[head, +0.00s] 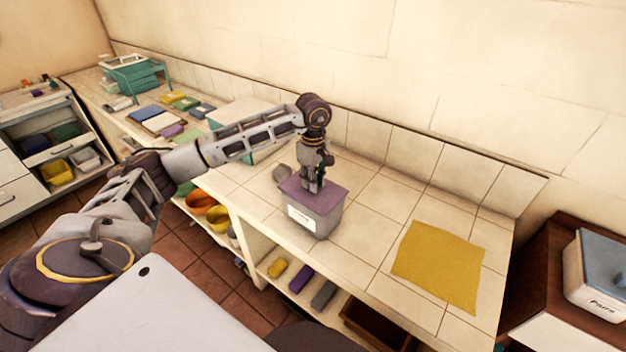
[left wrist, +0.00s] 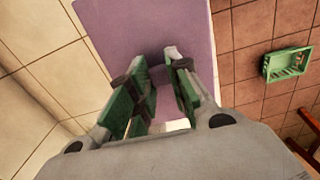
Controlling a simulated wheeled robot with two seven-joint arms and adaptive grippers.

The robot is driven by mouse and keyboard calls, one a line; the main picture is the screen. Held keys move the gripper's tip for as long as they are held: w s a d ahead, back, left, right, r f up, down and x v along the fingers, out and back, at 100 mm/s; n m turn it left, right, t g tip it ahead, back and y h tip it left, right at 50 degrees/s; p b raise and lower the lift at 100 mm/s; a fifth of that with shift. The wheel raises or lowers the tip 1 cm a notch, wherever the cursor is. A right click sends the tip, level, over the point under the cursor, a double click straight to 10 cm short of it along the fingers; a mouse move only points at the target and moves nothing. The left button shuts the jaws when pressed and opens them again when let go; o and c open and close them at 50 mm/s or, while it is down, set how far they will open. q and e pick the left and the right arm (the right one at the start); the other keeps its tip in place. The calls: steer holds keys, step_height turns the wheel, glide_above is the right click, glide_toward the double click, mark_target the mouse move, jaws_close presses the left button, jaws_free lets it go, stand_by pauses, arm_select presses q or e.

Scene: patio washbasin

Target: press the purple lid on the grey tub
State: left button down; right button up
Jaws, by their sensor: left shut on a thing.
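The grey tub (head: 322,222) with a white label stands on the tiled counter. The flat purple lid (head: 334,197) lies over its top, roughly level, with its left corner jutting out a little. I cannot tell whether its rim is down all round. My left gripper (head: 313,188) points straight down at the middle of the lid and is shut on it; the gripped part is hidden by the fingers. In the left wrist view the lid (left wrist: 150,28) spreads beyond the green-padded fingers (left wrist: 160,68). My right gripper is out of view.
A yellow cloth (head: 438,265) lies on the counter right of the tub. The tiled wall (head: 364,135) rises behind. Colored bowls and blocks sit on shelves below. The counter between tub and cloth is clear.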

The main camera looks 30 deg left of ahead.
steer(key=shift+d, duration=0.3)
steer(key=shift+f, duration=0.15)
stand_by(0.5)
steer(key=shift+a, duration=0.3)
arm_select(q)
steer(key=shift+f+b, duration=0.1)
steer(key=shift+b, duration=0.25)
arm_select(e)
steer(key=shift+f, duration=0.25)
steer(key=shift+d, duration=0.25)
arm_select(q)
steer(key=shift+f, duration=0.15)
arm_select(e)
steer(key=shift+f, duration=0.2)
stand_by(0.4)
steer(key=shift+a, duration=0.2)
arm_select(q)
steer(key=shift+b, duration=0.4)
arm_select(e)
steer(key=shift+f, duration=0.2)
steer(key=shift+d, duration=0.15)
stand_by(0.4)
